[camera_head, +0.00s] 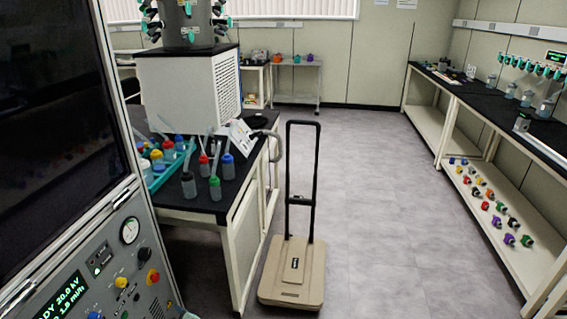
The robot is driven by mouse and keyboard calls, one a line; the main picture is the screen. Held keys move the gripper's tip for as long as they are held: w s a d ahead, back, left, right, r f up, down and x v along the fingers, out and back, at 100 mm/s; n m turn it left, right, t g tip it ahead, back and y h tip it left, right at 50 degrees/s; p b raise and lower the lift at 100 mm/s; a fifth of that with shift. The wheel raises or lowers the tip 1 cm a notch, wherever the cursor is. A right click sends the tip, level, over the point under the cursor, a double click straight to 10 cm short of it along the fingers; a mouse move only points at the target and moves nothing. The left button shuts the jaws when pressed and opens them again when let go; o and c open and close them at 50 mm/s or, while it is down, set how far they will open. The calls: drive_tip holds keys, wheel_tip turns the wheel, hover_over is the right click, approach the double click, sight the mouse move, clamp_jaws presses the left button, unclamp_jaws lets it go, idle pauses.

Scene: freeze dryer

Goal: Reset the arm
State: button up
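My arm and my gripper are not in view in the head camera picture. The freeze dryer (180,88), a white box with a grey drum and green-tipped valves on top, stands on a black-topped bench (205,204) at the left. Several wash bottles with blue, red, green and yellow caps stand at the front of this bench, some in a teal tray (163,176).
A beige platform cart (292,272) with a tall black handle stands on the floor at the bench's right. A large control panel (125,265) fills the near left. A long bench (490,107) with a lower shelf runs along the right wall. Grey floor between is clear.

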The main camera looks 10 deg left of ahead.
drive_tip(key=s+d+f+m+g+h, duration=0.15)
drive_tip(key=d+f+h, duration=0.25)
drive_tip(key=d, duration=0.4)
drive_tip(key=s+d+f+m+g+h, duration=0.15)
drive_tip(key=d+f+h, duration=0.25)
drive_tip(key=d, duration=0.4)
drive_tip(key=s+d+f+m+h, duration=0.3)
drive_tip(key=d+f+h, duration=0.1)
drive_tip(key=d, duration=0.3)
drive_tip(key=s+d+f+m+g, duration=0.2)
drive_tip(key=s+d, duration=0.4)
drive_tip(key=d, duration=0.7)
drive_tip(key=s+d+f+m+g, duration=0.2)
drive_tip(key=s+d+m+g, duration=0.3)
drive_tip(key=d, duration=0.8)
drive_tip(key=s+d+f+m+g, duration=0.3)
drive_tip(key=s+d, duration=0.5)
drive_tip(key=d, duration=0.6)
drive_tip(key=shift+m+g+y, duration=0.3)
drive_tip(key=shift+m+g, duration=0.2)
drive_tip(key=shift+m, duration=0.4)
